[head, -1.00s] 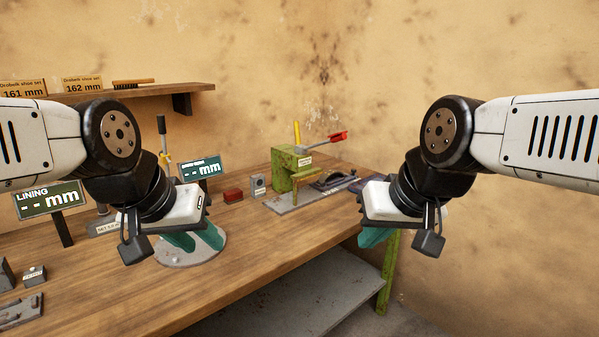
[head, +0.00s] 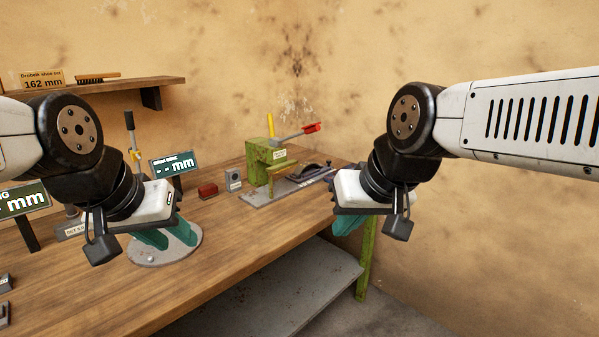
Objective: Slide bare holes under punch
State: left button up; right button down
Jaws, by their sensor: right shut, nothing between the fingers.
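A green punch press (head: 258,160) with a yellow post and a red-tipped lever (head: 311,128) stands at the back right of the bench. Its grey base plate (head: 262,196) runs to the right, and a dark curved shoe (head: 309,173) lies on it. Holes in the shoe are too small to make out. My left gripper (head: 167,239) has its teal fingers apart, above or in front of a round grey plate, well left of the press. My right gripper (head: 346,224) is shut and empty, in front of the bench's right end, nearer than the shoe.
A red block (head: 207,190) and a small grey block (head: 233,179) sit left of the press. A display (head: 172,165) stands behind the round grey plate (head: 150,255). A wall shelf (head: 110,88) is at left. The front middle bench (head: 225,262) is clear.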

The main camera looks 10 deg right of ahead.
aim_at(313, 172)
jog(key=i+l+u, duration=0.3)
jog(key=i+l, duration=0.15)
jog(key=l, duration=0.2)
jog(key=i+l+u, duration=0.1)
jog(key=l, duration=0.25)
jog(key=i+l+u, duration=0.15)
jog(key=i+l, duration=0.15)
jog(key=i+l+u, duration=0.15)
jog(key=l, duration=0.3)
jog(key=i+l+u, duration=0.15)
jog(key=l, duration=0.25)
jog(key=i+l+u, duration=0.1)
jog(key=l, duration=0.3)
jog(key=i, duration=0.1)
